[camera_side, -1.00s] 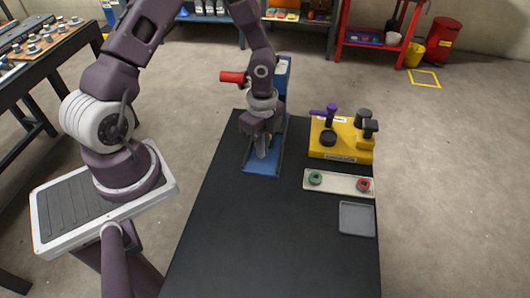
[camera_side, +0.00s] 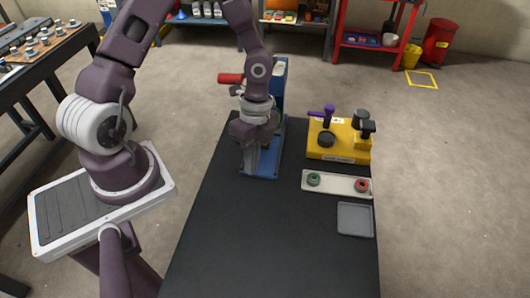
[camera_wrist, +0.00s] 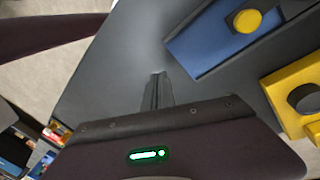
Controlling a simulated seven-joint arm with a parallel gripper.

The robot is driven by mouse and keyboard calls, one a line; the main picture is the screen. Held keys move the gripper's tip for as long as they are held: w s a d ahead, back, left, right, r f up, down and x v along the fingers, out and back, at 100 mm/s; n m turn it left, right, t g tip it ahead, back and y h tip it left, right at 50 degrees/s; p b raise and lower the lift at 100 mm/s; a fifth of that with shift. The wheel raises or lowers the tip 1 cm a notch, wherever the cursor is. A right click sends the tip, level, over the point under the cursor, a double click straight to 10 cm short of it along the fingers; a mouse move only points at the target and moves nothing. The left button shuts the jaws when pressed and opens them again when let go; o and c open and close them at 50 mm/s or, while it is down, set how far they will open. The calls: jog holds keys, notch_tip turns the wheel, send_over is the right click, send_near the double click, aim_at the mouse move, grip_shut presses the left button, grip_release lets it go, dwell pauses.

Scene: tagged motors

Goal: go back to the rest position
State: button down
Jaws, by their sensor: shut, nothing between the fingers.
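My gripper (camera_side: 249,160) is over the left side of the blue press-like fixture (camera_side: 263,168) on the black table. In the wrist view its fingers (camera_wrist: 158,88) are together and empty, over bare dark table. That view shows the blue base (camera_wrist: 205,45) up and to the right of the fingers, with a round yellow piece (camera_wrist: 247,20) on it. The side view does not show this piece clearly, since my gripper covers part of the fixture. The fixture's red handle (camera_side: 230,78) sticks out left behind my arm.
A yellow fixture (camera_side: 325,151) with a purple handle (camera_side: 325,113) stands to the right. In front of it are a pale tray (camera_side: 337,185) with a green ring (camera_side: 314,180) and a red ring (camera_side: 361,185), and an empty grey tray (camera_side: 355,220). The table's front-left (camera_side: 250,240) is clear.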

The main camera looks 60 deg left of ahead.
jog(key=w+a+r+n+t+y, duration=0.1)
jog(key=a+r+n+t+y, duration=0.1)
jog(key=r, duration=0.4)
jog(key=w+a+r+n+t+y, duration=0.1)
jog(key=w+a+r, duration=0.1)
jog(key=r, duration=0.4)
jog(key=s+d+r+n+t+h, duration=0.1)
jog(key=s+d+r+n+t, duration=0.1)
jog(key=s+r+n, duration=0.4)
jog(key=s+d+r+n+t, duration=0.2)
jog(key=s+d+r+n, duration=0.1)
jog(key=s+r+n, duration=0.3)
notch_tip(320, 180, up, 3)
jog(key=shift+s+r+t+h, duration=0.2)
jog(key=shift+s+t+h, duration=0.15)
jog(key=shift+s, duration=0.7)
